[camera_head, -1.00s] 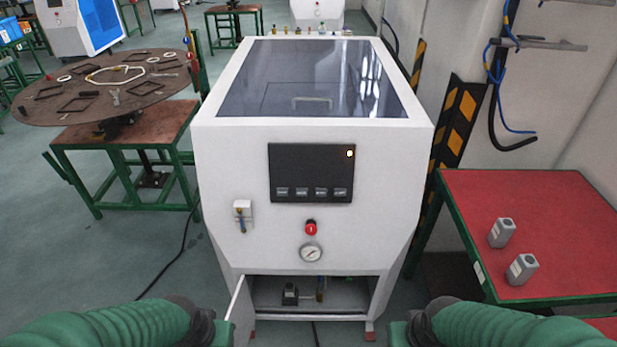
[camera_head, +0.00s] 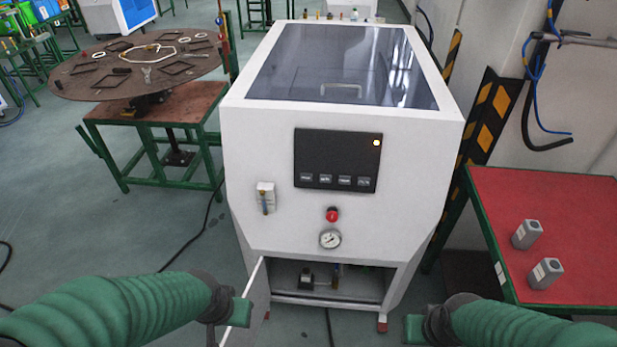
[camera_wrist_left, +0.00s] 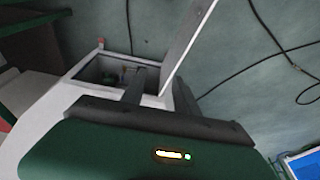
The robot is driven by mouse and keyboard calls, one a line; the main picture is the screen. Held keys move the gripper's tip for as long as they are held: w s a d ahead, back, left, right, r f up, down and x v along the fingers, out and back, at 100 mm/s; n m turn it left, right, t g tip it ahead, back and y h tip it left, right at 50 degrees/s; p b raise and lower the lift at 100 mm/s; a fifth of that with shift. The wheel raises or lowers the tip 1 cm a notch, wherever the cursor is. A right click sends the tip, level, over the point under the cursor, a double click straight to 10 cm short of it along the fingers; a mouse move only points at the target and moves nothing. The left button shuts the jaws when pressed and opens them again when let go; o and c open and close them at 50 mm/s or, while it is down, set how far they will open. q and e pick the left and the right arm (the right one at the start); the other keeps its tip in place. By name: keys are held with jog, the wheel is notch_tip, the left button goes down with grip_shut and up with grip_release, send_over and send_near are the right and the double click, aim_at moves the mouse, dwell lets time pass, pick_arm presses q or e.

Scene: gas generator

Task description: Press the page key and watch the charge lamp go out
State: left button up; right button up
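The white generator cabinet (camera_head: 340,115) stands ahead of me. Its black panel (camera_head: 336,160) has a row of several small keys (camera_head: 335,180) along the bottom; their labels are too small to read, so I cannot tell which is the page key. My left gripper (camera_head: 240,312) is low at the left, below and apart from the panel, by the open lower door.
A red knob (camera_head: 332,214) and a gauge (camera_head: 330,239) sit below the panel. The lower door (camera_head: 256,295) hangs open near my left gripper. A red table (camera_head: 555,225) with two grey blocks stands right; a round table (camera_head: 135,85) stands left. Space before the panel is clear.

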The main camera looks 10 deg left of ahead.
dwell(0.4)
pick_arm(q)
grip_shut()
dwell(1.5)
